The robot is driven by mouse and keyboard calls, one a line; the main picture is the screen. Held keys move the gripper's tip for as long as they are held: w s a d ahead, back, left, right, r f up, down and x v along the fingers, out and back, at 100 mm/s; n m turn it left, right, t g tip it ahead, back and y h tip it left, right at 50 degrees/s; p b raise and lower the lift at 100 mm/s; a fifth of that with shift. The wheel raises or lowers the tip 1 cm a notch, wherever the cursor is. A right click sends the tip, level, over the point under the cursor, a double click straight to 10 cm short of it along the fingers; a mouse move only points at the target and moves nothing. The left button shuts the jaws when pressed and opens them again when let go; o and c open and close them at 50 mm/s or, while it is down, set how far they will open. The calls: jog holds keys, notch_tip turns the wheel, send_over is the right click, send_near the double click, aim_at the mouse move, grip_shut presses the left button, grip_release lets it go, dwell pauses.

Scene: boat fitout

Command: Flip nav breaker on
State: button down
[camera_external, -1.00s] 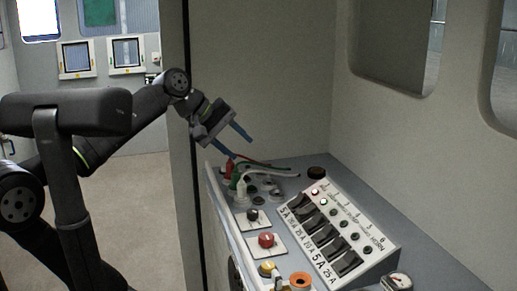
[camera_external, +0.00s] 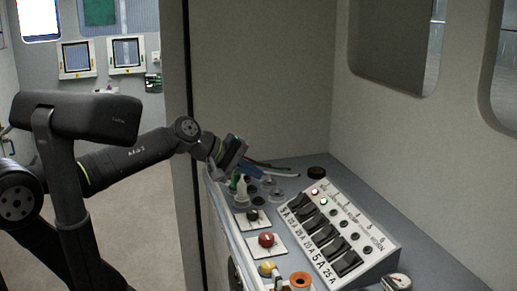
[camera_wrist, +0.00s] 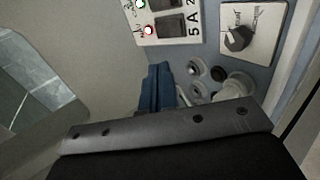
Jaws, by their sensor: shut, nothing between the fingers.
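The breaker panel (camera_external: 372,262) is a sloped white box on the console with a row of black rocker switches and a row of round lamps. The two lamps at its far end are lit, one red and one green. In the wrist view the end of the panel (camera_wrist: 177,41) shows at the top, with a red lamp, a green lamp, black rockers and a "5A" label. The small name labels are too blurred to read surely. My gripper (camera_external: 247,166) is left of the panel, apart from it. Its blue fingers (camera_wrist: 158,72) are shut and empty, below the panel end in the wrist view.
A black knob (camera_wrist: 238,38) on a white plate sits beside the panel. A red knob (camera_external: 266,240), yellow knob (camera_external: 267,268) and orange ring (camera_external: 300,280) line the console's left side. Cables and sockets lie under my gripper. A black round cap (camera_external: 316,173) stands behind the panel.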

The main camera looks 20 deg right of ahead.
aim_at(300, 196)
jog(key=x, duration=1.3)
jog(key=shift+d+f, duration=0.15)
jog(key=shift+d, duration=0.1)
jog(key=shift+d+f+y, duration=0.1)
jog(key=shift+d+y, duration=0.15)
jog(key=shift+y, duration=0.25)
jog(key=shift+a+f, duration=0.1)
jog(key=shift+a, duration=0.05)
jog(key=shift+a+f, duration=0.3)
jog(key=shift+a, duration=0.3)
